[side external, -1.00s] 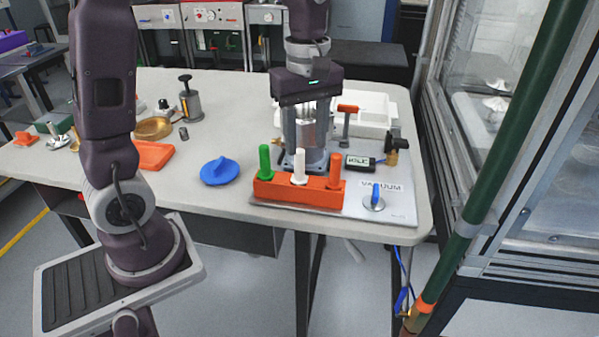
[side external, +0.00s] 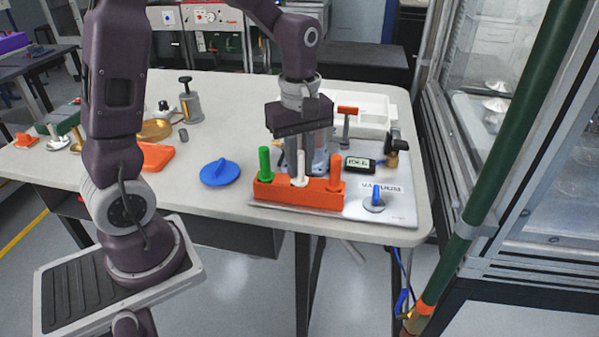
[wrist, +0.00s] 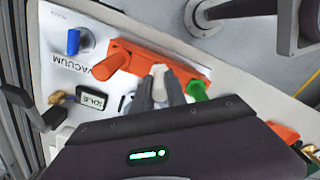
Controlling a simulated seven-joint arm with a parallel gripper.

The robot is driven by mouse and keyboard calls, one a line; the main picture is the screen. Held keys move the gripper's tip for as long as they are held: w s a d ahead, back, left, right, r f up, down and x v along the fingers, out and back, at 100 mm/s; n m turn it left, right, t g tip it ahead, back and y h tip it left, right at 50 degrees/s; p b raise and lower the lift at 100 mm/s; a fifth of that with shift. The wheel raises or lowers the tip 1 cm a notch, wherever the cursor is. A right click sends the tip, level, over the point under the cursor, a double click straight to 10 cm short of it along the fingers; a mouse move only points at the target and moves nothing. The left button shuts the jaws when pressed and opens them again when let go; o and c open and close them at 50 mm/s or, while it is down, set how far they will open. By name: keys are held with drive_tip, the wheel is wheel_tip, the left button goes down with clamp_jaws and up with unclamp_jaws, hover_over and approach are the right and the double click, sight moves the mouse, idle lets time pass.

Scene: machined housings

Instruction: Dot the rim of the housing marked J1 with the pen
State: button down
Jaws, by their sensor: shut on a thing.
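My gripper (side external: 299,160) is low over the orange pen rack (side external: 310,198), pointing down. In the wrist view its two grey fingers (wrist: 160,95) are closed on the white pen (wrist: 159,71). The white pen (side external: 299,172) stands upright at the rack's middle slot; I cannot tell whether it is lifted. A green pen (side external: 265,163) and an orange pen (side external: 336,168) stand on either side. A shiny cylinder (side external: 321,158) shows partly behind my gripper; I cannot tell whether it is a housing. No J1 mark is readable.
The white vacuum board (side external: 405,205) carries a blue-handled valve (side external: 375,197), a small display (side external: 358,165) and a brass fitting (side external: 391,158). A blue lid (side external: 220,173) lies left of the rack. A white tray (side external: 372,108) is behind.

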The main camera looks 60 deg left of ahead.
wheel_tip(320, 180, up, 9)
drive_tip(key=shift+w+f, duration=0.1)
drive_tip(key=w+a+r, duration=0.3)
drive_tip(key=a+r, duration=0.5)
drive_tip(key=r, duration=0.2)
drive_tip(key=shift+r, duration=0.35)
drive_tip(key=shift+f, duration=0.1)
drive_tip(key=shift+f, duration=2.35)
drive_tip(key=shift+f, duration=0.7)
